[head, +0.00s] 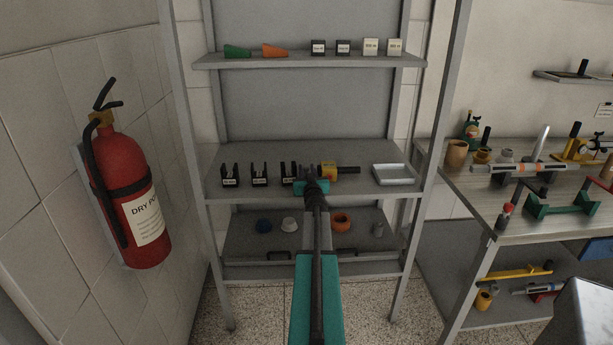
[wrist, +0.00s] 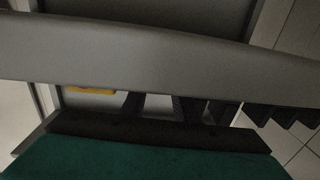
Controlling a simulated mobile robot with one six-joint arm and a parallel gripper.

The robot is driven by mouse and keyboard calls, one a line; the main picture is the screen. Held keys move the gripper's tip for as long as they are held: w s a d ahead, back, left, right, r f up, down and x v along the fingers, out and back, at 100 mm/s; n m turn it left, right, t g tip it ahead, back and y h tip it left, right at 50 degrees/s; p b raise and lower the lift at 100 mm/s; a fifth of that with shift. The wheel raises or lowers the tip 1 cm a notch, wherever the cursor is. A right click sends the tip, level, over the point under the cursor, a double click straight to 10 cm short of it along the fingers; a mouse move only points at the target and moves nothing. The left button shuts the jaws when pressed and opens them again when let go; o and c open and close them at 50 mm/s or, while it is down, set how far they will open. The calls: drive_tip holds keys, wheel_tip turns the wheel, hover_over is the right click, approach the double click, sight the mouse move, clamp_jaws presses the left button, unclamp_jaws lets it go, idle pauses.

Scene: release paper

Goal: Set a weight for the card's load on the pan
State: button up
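Several black blocks with white labels (head: 260,174) stand in a row on the left of the middle shelf; the labels are too small to read. A shallow pale tray (head: 393,174), which may be the pan, sits empty at that shelf's right end. A small white card (head: 605,110) is on the right wall, its text unreadable. My gripper (head: 313,186) is at the middle shelf, right beside the rightmost black block. In the wrist view, two dark fingers (wrist: 160,104) appear apart with nothing seen between them; their tips are hidden by a grey board.
A yellow-and-black piece (head: 328,171) lies right of my gripper. A fire extinguisher (head: 130,195) hangs left. A cluttered bench (head: 470,195) stands right.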

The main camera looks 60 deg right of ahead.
drive_tip(key=shift+x, duration=0.8)
clamp_jaws()
